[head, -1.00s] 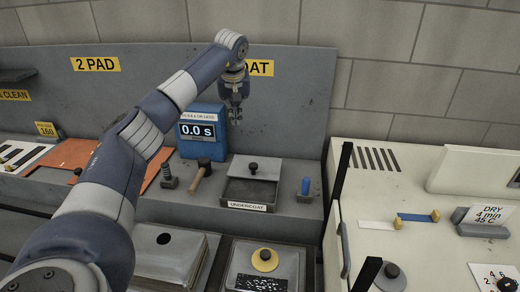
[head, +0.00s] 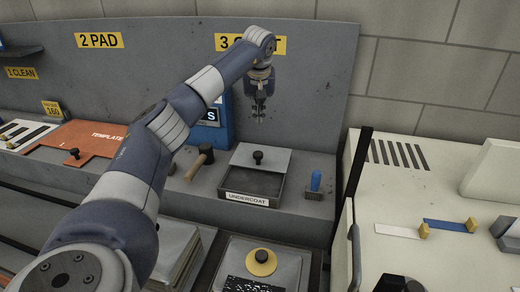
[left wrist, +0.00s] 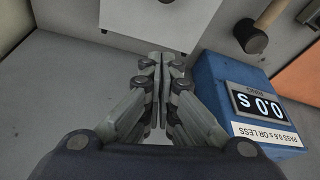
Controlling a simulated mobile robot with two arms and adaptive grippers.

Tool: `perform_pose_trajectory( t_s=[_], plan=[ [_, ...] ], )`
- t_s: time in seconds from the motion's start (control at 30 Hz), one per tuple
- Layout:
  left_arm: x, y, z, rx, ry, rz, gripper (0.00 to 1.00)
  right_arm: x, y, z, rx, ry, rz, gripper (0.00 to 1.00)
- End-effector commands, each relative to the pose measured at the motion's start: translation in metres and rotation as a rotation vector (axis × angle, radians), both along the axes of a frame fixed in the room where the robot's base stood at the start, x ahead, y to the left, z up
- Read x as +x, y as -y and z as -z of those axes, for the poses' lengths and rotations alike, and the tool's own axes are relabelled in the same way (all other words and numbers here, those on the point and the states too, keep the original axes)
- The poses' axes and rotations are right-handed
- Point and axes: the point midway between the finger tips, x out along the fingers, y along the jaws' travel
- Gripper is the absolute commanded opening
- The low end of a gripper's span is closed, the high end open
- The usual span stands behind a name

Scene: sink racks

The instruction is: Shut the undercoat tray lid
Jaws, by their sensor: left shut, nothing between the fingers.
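The undercoat tray (head: 232,184) is a dark, shallow box with an "UNDERCOAT" label on its front. Its grey lid (head: 275,161) with a black knob (head: 258,156) sits toward the back, leaving the front part of the tray open to view. My left gripper (head: 259,119) is shut and empty, pointing down above and behind the lid, clear of it. In the left wrist view the shut fingers (left wrist: 160,62) show, with a pale plate, likely the lid (left wrist: 135,22), at the top edge.
A blue timer box (left wrist: 220,75) stands close beside my left gripper. A wooden-handled hammer (head: 199,161) lies left of the tray and a blue-handled tool (head: 316,181) stands right of it. The back panel (head: 320,80) rises behind.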

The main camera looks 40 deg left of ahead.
Motion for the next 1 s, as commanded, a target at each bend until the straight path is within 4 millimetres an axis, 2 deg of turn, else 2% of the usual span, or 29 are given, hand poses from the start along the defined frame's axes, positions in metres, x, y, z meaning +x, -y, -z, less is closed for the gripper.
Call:
perform_pose_trajectory(
  t_s=[0.03, 0.07, 0.3, 0.77, 1.0],
  plan=[
    [0.000, 0.000, 0.010, 0.000, 0.000, 0.000, 0.00, 0.003, 0.001, 0.010, 0.000, 0.004, 0.000, 0.40],
    [0.000, 0.000, 0.011, -0.001, 0.001, 0.000, 0.00, 0.004, 0.001, 0.011, -0.001, 0.006, -0.001, 0.40],
    [0.004, -0.003, 0.025, -0.001, -0.003, 0.000, 0.00, 0.016, 0.000, 0.004, 0.002, 0.026, -0.001, 0.40],
    [0.024, -0.023, 0.107, -0.001, -0.006, -0.001, 0.00, 0.013, -0.001, -0.022, 0.002, 0.021, -0.001, 0.40],
    [0.010, -0.010, 0.103, 0.002, -0.001, 0.003, 0.00, 0.011, -0.002, -0.030, 0.003, 0.018, -0.001, 0.40]
  ],
)
